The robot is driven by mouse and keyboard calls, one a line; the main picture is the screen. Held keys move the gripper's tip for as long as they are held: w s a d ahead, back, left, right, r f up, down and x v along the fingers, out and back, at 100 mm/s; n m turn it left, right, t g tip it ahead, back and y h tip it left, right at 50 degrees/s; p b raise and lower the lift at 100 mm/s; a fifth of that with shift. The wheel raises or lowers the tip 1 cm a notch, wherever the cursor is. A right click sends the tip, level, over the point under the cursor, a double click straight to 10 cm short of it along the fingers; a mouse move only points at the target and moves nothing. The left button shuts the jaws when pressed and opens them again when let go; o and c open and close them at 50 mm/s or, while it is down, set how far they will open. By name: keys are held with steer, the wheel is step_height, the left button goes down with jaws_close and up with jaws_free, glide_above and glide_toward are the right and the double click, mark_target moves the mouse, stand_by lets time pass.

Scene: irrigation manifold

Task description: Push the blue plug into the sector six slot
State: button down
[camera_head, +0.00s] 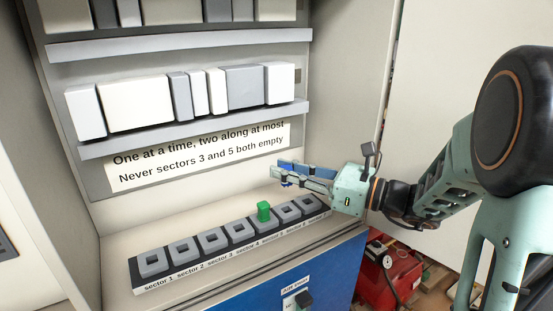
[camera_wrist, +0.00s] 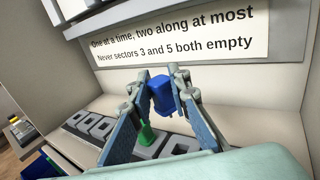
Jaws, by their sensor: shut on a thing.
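My gripper (camera_head: 276,175) is shut on the blue plug (camera_wrist: 162,95), which sits between the fingertips in the wrist view. In the head view the fingers mostly hide the plug. It is held in the air above the right end of the slot strip (camera_head: 138,278), apart from it. The sector six slot (camera_head: 287,211) is a grey square ring, second from the right, and looks empty. A green plug (camera_head: 263,211) stands upright in the slot just left of it; it also shows below my left finger in the wrist view (camera_wrist: 147,134).
The other slots, such as sector 1 (camera_head: 151,263), look empty. A sign (camera_head: 200,156) on the back wall reads "One at a time, two along at most" and "Never sectors 3 and 5 both empty". Shelves with boxes (camera_head: 135,103) hang above. The cabinet's right wall (camera_head: 345,90) is close to my gripper.

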steer(key=shift+d+f, duration=0.15)
steer(key=shift+f, duration=0.25)
steer(key=shift+f+b, duration=2.35)
steer(key=shift+f, duration=0.35)
steer(key=shift+f+b, duration=0.3)
steer(key=shift+f, duration=0.25)
steer(key=c, duration=2.3)
jaws_free()
steer(key=shift+o, duration=1)
steer(key=shift+v, duration=5.15)
steer(key=shift+s+d, duration=0.15)
steer(key=shift+d, duration=0.15)
